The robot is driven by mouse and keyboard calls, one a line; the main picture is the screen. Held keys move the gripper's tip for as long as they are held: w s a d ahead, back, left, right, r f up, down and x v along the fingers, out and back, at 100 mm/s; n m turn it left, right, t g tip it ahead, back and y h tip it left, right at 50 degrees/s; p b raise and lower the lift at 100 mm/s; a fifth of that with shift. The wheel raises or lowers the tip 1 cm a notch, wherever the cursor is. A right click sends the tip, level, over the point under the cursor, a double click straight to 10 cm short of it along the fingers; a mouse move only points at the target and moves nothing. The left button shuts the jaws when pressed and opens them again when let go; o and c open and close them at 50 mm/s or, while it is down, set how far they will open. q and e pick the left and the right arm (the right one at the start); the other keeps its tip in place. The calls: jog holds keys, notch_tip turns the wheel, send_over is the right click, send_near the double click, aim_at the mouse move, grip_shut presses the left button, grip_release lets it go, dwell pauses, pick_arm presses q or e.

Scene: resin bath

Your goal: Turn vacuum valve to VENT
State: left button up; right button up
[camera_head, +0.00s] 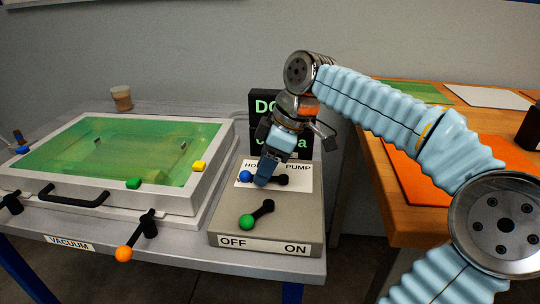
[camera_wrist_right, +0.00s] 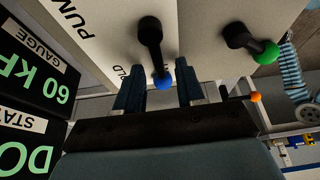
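A black lever with a blue knob (camera_head: 246,176) sits on a white plate (camera_head: 301,182) lettered "HO…" and "PUMP" on a grey box. No VENT lettering is readable. The lever's blue knob also shows in the right wrist view (camera_wrist_right: 163,81), between the fingers of my right gripper (camera_wrist_right: 160,92). The fingers stand apart with gaps on both sides of the knob. In the head view my right gripper (camera_head: 266,172) reaches down over the plate and hides part of it. My left gripper is not in view.
A green-knobbed lever (camera_head: 247,222) is on the same box, above OFF and ON. An orange-knobbed lever (camera_head: 124,253) hangs beside a VACUUM label (camera_head: 70,243). A green-filled bath (camera_head: 214,148) stands left. Black displays (camera_head: 265,104) stand behind the gripper; one reads 60 kP.

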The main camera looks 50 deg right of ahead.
jog(key=p+v, duration=0.2)
jog(key=v, duration=1.1)
jog(key=shift+r, duration=0.3)
jog(key=shift+s+d, duration=0.1)
